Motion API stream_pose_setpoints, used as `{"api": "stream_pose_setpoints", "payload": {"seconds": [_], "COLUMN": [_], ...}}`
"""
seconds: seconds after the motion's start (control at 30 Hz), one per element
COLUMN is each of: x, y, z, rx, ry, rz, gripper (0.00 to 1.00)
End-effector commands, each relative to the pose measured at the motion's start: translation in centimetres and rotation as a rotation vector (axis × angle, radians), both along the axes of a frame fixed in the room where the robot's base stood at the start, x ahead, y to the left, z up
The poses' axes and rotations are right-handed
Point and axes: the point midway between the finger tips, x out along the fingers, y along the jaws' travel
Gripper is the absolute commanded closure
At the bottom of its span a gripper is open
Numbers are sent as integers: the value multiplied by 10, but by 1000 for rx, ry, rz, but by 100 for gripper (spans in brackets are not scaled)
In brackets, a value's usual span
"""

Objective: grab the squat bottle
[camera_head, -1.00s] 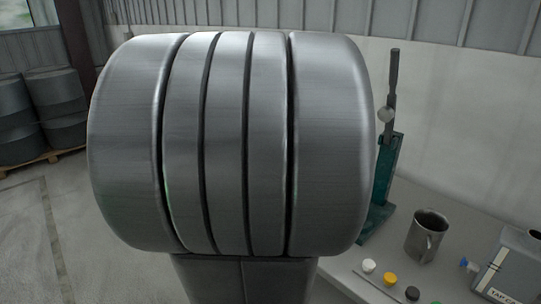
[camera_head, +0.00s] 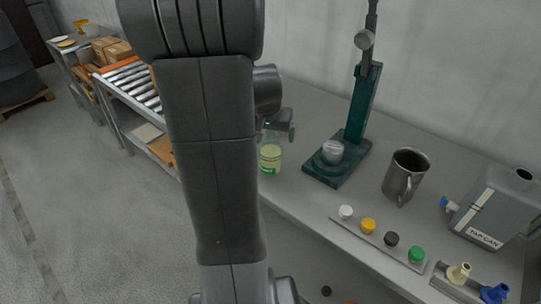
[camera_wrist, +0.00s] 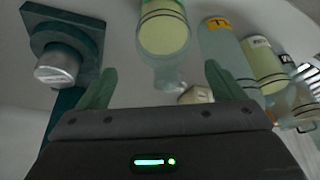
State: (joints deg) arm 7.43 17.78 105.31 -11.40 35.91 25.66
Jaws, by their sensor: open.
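A clear bottle with yellow-green liquid (camera_head: 270,158) stands on the bench, just right of my arm in the head view. In the wrist view, a wide round bottle with yellow-green liquid (camera_wrist: 164,32) lies ahead between my fingers, its narrower neck toward me. It looks like the squat bottle, though labels do not confirm it. My gripper (camera_wrist: 158,72) is open, with a green finger on each side and nothing held. A bottle with a yellow label (camera_wrist: 222,45) and another with pale liquid (camera_wrist: 262,66) stand to its right. My arm hides much of this area in the head view.
A dark green stand (camera_head: 356,110) with a metal cup on its base is right of the bottle. A steel mug (camera_head: 405,176), a strip of coloured caps (camera_head: 380,238) and a grey can (camera_head: 492,205) are farther right. A roller conveyor (camera_head: 135,85) lies left.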

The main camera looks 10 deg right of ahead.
Motion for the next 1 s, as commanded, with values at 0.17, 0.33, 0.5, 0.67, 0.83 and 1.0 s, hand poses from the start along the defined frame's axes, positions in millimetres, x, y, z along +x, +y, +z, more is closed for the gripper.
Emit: {"api": "stream_pose_setpoints", "payload": {"seconds": [0.17, 0.33, 0.5, 0.67, 0.83, 1.0], "x": [3, 12, 18, 21, 21, 21], "y": [0, 0, -2, -3, -3, -3], "z": [-8, -27, -45, -50, -51, -51], "rx": [0, 1, 0, 0, 0, 0], "ry": [2, 5, 3, 0, 0, 0], "rz": [1, 1, 1, 1, 1, 1], "gripper": [11, 11, 11, 11, 11, 39]}}
